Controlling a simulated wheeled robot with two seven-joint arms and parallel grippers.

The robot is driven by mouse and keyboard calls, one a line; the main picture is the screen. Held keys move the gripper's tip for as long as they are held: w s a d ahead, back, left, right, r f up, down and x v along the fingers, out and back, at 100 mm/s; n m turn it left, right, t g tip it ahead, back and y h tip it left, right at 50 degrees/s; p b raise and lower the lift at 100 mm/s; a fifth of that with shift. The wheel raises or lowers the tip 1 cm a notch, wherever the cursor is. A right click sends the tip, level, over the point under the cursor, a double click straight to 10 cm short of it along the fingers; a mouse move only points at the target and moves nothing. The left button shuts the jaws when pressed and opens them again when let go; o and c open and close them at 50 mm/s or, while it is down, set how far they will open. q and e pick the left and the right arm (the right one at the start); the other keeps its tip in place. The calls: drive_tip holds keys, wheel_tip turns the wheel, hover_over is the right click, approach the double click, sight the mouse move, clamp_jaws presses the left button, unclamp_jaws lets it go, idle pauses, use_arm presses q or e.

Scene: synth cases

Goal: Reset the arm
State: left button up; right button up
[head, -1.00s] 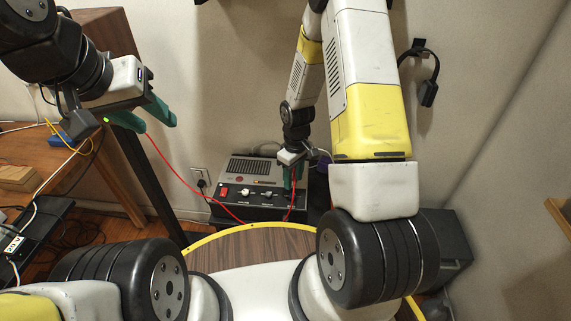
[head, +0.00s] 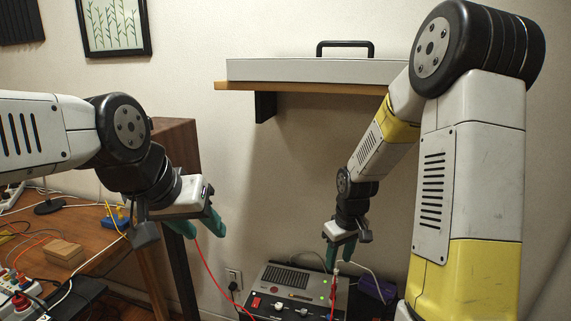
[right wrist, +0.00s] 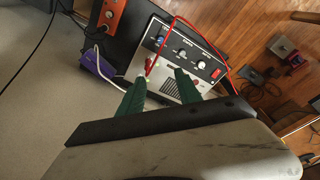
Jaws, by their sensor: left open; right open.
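My left gripper (head: 200,226), with two teal fingers, hangs at centre-left in the head view, left of and above a grey control box (head: 274,272). A thin red cable (head: 210,272) runs from near its fingertips down toward the box. My right gripper (head: 340,260) points down over the right part of the box, its fingers apart. It also shows in the right wrist view (right wrist: 162,76), with the box (right wrist: 158,42) beyond. A light-coloured plug end with a red lead (right wrist: 174,24) shows near its fingertips; I cannot tell whether they touch.
A wooden shelf (head: 290,86) carrying a flat grey case (head: 290,70) juts from the wall behind the arms. A wooden table (head: 95,234) with a wooden block (head: 63,253) and cables stands left. A purple item (head: 376,290) sits right of the box.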

drive_tip(key=s+r+m+t, duration=0.2)
drive_tip(key=s+r, duration=0.7)
drive_tip(key=r, duration=0.2)
drive_tip(key=s+r+m+t+y, duration=0.1)
drive_tip(key=s+r+m+t, duration=0.1)
drive_tip(key=s+r, duration=0.6)
wheel_tip(320, 180, up, 3)
drive_tip(key=shift+s+a+r+m+t+y, duration=0.15)
drive_tip(key=shift+s+a+m+t+y, duration=0.15)
drive_tip(key=shift+s+a+m, duration=0.1)
drive_tip(key=shift+o, duration=0.5)
